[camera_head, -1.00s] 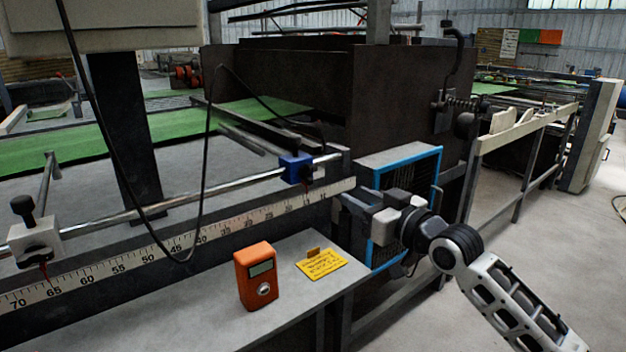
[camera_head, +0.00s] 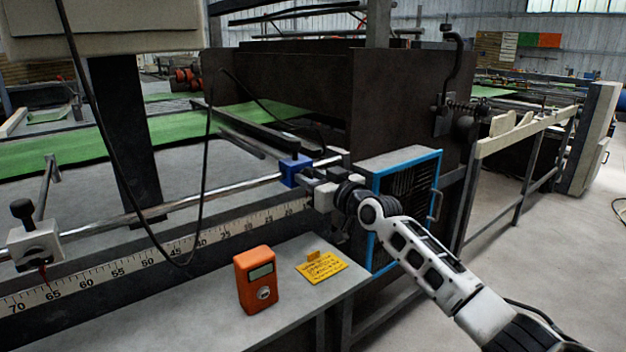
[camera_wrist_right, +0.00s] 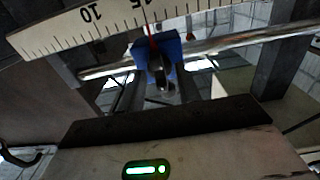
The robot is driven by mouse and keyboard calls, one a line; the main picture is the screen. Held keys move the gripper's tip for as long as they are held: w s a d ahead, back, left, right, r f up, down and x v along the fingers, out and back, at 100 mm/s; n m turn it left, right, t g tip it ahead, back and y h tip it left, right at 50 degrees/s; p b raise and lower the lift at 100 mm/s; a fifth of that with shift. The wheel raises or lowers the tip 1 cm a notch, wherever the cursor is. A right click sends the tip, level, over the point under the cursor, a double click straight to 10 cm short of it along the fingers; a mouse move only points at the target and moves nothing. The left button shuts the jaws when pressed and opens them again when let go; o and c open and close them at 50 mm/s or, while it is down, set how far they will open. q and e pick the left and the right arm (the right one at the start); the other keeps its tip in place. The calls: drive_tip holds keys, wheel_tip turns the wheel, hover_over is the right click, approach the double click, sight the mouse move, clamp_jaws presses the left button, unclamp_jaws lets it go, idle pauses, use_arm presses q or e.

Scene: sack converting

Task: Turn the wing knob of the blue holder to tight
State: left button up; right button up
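The blue holder (camera_head: 291,169) sits on the shiny round rail above the ruler in the head view. It also shows at the top middle of the right wrist view (camera_wrist_right: 171,46), with a red pointer on it by the ruler. Its dark wing knob (camera_wrist_right: 161,75) faces my right wrist camera; its exact angle is hard to read. My right gripper (camera_head: 308,178) is right at the holder and hides the knob in the head view. In the wrist view its dark fingers (camera_wrist_right: 158,92) stand apart, one on each side of the knob. My left gripper is not in view.
A white holder with a black knob (camera_head: 36,240) sits farther left on the rail. The ruler (camera_head: 140,265) runs below. A blue-framed grille (camera_head: 408,190) stands behind my right arm.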

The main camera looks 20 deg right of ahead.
drive_tip(key=c, duration=0.6)
